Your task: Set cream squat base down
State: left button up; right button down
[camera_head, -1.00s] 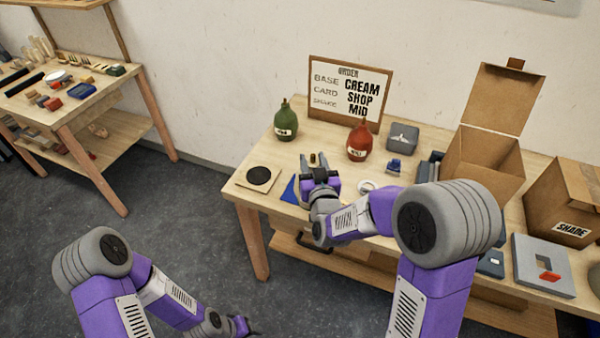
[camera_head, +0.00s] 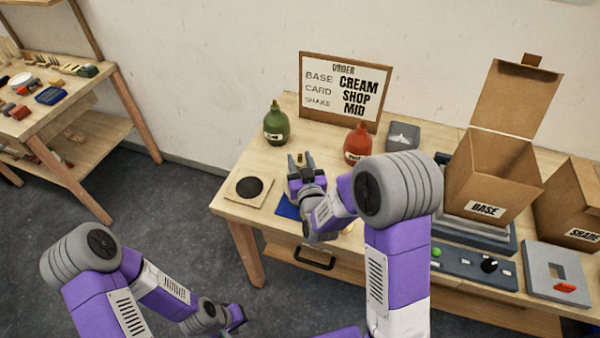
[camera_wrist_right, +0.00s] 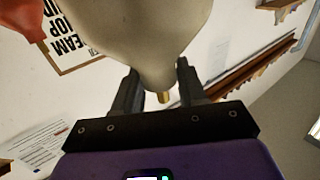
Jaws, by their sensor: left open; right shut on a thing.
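The cream squat base (camera_wrist_right: 150,35) fills the upper middle of the right wrist view, a smooth rounded body narrowing to a small brass tip between the fingers. My right gripper (camera_wrist_right: 155,95) is shut on it. In the head view my right gripper (camera_head: 301,166) is over the left part of the workbench, beside the blue mat (camera_head: 287,208); the cream body cannot be made out there, and whether it touches the bench cannot be told. My left gripper (camera_head: 240,316) is open and low in front of the bench, away from the objects.
A square board with a black disc (camera_head: 250,187) lies at the bench's left end. A green bottle (camera_head: 276,124) and a red bottle (camera_head: 357,144) stand behind, near the order sign (camera_head: 345,90). The open BASE box (camera_head: 487,178) and a control panel (camera_head: 470,262) are to the right.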

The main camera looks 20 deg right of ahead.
jog(key=shift+f, duration=1.7)
jog(key=shift+b, duration=0.35)
jog(key=shift+f, duration=0.15)
jog(key=c, duration=0.6)
grip_release()
